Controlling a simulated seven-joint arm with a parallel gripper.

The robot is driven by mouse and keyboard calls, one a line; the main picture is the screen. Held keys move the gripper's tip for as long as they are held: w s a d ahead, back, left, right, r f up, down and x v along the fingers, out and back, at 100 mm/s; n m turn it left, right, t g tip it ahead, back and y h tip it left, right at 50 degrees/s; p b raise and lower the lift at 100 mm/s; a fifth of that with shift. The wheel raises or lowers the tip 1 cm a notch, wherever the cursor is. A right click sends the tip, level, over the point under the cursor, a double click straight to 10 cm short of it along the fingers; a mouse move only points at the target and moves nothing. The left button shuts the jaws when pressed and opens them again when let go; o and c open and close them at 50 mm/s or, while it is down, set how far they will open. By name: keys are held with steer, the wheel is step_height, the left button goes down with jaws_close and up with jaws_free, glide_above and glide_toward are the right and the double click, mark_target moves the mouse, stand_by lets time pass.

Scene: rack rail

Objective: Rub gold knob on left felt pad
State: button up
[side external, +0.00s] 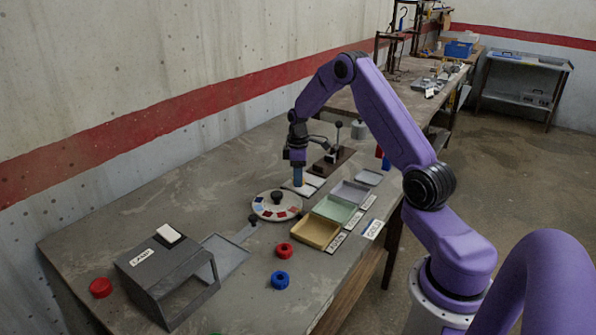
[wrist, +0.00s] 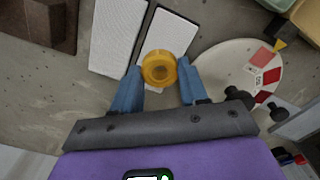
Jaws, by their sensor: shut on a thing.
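My gripper (side external: 298,183) points straight down at the pair of white felt pads. In the wrist view, its blue fingers are shut on the gold knob (wrist: 159,68), a round ring-like piece. One white pad (wrist: 172,33) lies beneath the knob, on the side nearer the round dial; it shows in the side view as the left one. The other white pad (wrist: 117,35) lies beside it and is clear of the knob. The knob covers part of the pad below it. I cannot tell whether the knob touches the pad. In the side view, the gripper hides the knob.
A round dial (side external: 268,211) with coloured patches stands close by. A lever on a brown base (side external: 333,162) is behind the pads. Shallow trays (side external: 317,232) line the right. A grey box (side external: 165,275) and red (side external: 283,250) and blue (side external: 280,280) knobs sit in front.

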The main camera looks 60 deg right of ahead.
steer(key=shift+f, duration=0.35)
stand_by(0.7)
steer(key=o, duration=1)
jaws_close()
steer(key=shift+r, duration=0.2)
steer(key=shift+r, duration=1.35)
